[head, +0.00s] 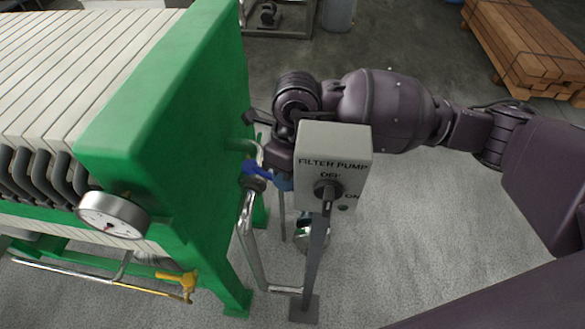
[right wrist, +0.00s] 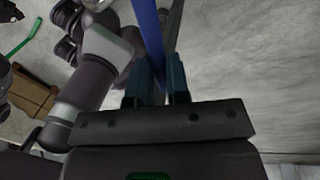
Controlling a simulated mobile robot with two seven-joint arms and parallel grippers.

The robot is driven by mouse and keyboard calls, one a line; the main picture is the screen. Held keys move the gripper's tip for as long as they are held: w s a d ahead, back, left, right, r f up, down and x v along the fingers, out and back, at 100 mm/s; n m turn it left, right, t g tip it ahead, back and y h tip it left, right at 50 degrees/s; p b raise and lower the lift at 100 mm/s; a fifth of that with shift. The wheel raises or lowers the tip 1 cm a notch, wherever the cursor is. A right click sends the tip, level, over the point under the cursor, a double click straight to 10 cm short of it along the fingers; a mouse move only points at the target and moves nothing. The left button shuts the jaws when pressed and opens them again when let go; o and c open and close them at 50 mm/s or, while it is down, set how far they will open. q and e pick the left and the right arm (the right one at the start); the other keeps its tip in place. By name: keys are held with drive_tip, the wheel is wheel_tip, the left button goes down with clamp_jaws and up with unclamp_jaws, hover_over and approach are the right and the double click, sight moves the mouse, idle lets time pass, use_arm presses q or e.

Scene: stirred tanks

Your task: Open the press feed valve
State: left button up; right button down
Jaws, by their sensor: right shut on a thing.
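The press feed valve's blue lever (head: 250,167) shows beside the green end plate of the filter press (head: 165,95), on the bent metal feed pipe (head: 247,225). My right gripper (head: 280,180) is at this lever, partly hidden behind the grey filter pump box. In the right wrist view, the blue lever (right wrist: 149,40) runs up from between the two teal fingers of my right gripper (right wrist: 157,85), which is shut on it. The valve body is mostly hidden. My left gripper is not in view.
The grey filter pump switch box (head: 335,150) stands on a thin post just in front of my right gripper. A pressure gauge (head: 113,215) and a yellow-handled valve (head: 178,277) are at the press's front. Stacked timber (head: 530,45) lies far right. Floor right of the post is clear.

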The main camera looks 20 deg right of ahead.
drive_tip(key=c, duration=1.2)
unclamp_jaws()
drive_tip(key=shift+o, duration=0.5)
wheel_tip(320, 180, up, 11)
drive_tip(key=w+d+p, duration=0.1)
drive_tip(key=shift+w+d+f+p, duration=0.15)
drive_tip(key=shift+d+f+p, duration=0.05)
drive_tip(key=shift+p, duration=0.2)
drive_tip(key=shift+c, duration=0.4)
